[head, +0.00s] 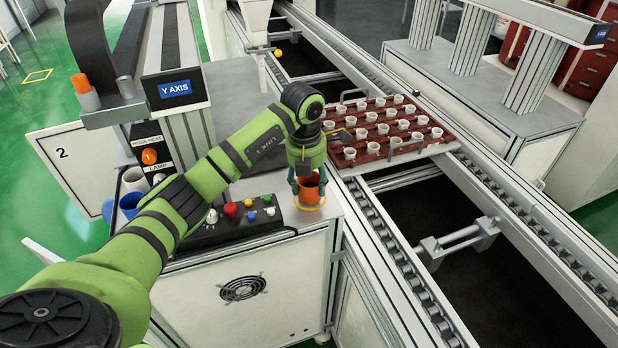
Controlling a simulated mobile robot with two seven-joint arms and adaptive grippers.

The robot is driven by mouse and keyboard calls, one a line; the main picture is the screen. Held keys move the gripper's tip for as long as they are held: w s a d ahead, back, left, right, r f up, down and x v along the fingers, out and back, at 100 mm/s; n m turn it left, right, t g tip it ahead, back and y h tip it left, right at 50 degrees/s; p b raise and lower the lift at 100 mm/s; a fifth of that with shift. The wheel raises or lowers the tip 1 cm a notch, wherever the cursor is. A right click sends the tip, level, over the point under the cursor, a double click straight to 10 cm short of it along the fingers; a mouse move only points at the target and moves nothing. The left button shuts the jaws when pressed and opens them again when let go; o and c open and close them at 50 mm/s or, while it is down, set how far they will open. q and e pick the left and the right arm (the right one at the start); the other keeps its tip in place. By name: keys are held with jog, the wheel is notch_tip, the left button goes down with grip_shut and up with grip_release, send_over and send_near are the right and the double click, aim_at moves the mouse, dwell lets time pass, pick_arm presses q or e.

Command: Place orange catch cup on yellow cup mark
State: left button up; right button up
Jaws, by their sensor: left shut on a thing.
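My left gripper (307,178) points down at the near right corner of the cabinet top, shut on the orange catch cup (308,193). The cup is upright between its two teal fingers, its dark opening partly visible. The yellow cup mark (312,209) shows as a thin yellow ring around the lower part of the cup. I cannot tell whether the cup's base touches the surface. My right gripper is not in view.
A control box (238,220) with coloured buttons and knobs sits left of the cup. Blue and white containers (131,203) stand farther left. A red-brown tray (385,146) of several small white pots lies on the conveyor rails (405,275) to the right.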

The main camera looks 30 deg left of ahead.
pick_arm(q)
jog(key=shift+f, duration=0.2)
jog(key=o, duration=1)
jog(key=shift+o, duration=0.2)
jog(key=shift+r, duration=0.1)
jog(key=shift+r, duration=0.2)
notch_tip(320, 180, up, 12)
jog(key=s+b, duration=0.1)
jog(key=shift+f+b, duration=0.15)
jog(key=shift+b, duration=0.2)
jog(key=shift+s, duration=0.1)
